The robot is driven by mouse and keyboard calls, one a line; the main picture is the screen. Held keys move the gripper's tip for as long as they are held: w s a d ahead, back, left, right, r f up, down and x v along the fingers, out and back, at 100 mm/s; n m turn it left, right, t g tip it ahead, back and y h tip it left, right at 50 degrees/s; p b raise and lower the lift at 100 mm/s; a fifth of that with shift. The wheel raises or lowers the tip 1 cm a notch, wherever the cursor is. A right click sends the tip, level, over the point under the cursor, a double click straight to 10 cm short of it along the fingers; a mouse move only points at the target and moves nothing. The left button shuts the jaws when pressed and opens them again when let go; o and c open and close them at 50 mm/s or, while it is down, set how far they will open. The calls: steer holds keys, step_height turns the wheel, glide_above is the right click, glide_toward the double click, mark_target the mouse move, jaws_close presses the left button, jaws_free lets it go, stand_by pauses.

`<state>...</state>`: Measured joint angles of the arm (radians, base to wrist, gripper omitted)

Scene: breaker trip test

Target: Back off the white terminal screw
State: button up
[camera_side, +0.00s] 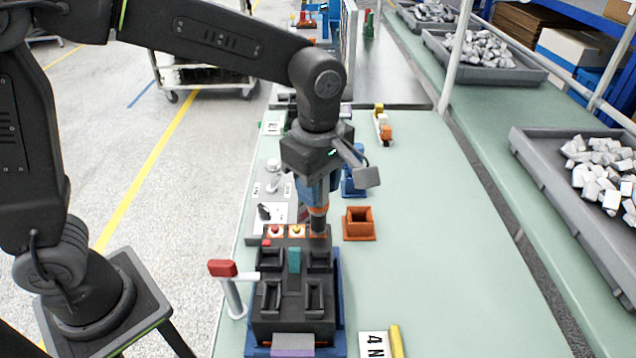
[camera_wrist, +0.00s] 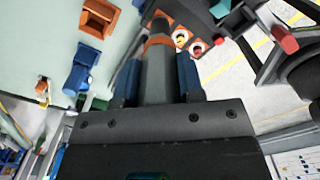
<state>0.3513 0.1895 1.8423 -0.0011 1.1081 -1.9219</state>
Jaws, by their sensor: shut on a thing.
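My gripper (camera_side: 318,192) is above the back right corner of the dark breaker block (camera_side: 293,306). In the wrist view, its blue-sided fingers (camera_wrist: 158,78) are shut on a grey cylindrical driver (camera_wrist: 157,62) with an orange band. The driver points down, its tip at the right end of the row of terminals. A red-centred terminal (camera_side: 275,231) and a yellow-centred terminal (camera_side: 297,230) show beside it; they also show in the wrist view. The white terminal screw cannot be made out; the driver covers the third terminal position. I cannot tell whether the tip touches a screw.
An empty orange square holder (camera_side: 360,226) stands right of the block, with a blue stand (camera_side: 354,183) behind it. A red-topped lever post (camera_side: 224,269) stands at the block's left. A grey control panel (camera_side: 270,207) lies behind.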

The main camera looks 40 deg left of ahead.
stand_by(0.4)
steer(key=shift+r, duration=3.1)
